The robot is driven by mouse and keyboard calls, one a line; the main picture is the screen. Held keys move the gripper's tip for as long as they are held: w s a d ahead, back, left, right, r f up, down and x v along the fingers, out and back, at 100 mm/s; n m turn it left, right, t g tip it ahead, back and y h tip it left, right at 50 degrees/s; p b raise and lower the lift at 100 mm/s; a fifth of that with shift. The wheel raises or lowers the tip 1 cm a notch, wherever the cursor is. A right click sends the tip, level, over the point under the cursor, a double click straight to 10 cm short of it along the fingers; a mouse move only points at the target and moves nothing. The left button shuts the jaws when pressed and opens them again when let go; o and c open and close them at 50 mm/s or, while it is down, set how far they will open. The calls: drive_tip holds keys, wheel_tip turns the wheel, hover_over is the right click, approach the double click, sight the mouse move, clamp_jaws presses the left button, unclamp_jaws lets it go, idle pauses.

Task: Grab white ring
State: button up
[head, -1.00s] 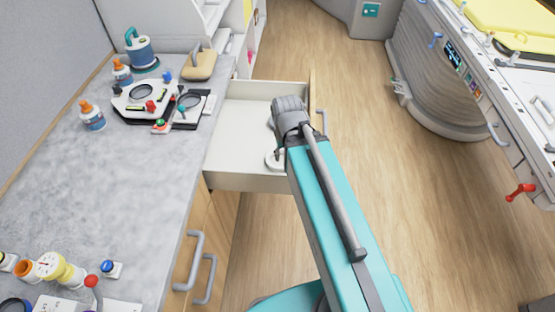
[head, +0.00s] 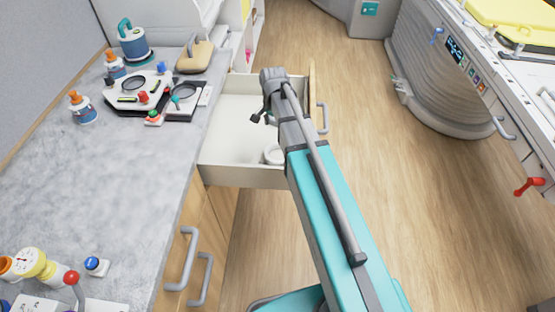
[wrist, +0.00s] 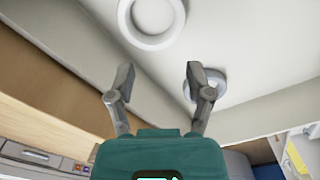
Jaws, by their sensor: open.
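A white ring (wrist: 151,42) lies flat on the drawer floor at the top of the wrist view, cut off by the frame edge. A second, smaller pale grey-white ring (wrist: 216,82) is partly hidden behind the right finger. My gripper (wrist: 160,77) is open over the drawer, with nothing between its fingers. The white ring is beyond the fingertips, apart from them. In the head view, a white round object (head: 272,155) is in the drawer near its front wall, partly covered by my arm. My gripper (head: 262,112) is above the drawer's middle; its fingers are partly hidden.
The open drawer (head: 240,178) has low walls around the rings. The grey counter (head: 110,190) on the left holds bottles, a magnifier device (head: 140,92) and a blue-teal container (head: 134,42). Wooden floor is clear on the right, before a bed-like unit (head: 450,90).

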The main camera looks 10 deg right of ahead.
sight(272, 144)
drive_tip(key=w+m, duration=0.1)
drive_tip(key=w+f, duration=0.1)
drive_tip(key=w+m+b, duration=0.1)
drive_tip(key=w, duration=0.1)
drive_tip(key=shift+f+m, duration=0.25)
drive_tip(key=shift+m, duration=0.05)
wheel_tip(272, 144, down, 9)
drive_tip(key=b, duration=0.8)
drive_tip(key=shift+r+b, duration=0.15)
drive_tip(key=shift+b, duration=0.15)
idle(0.4)
drive_tip(key=shift+f+b, duration=2.6)
clamp_jaws()
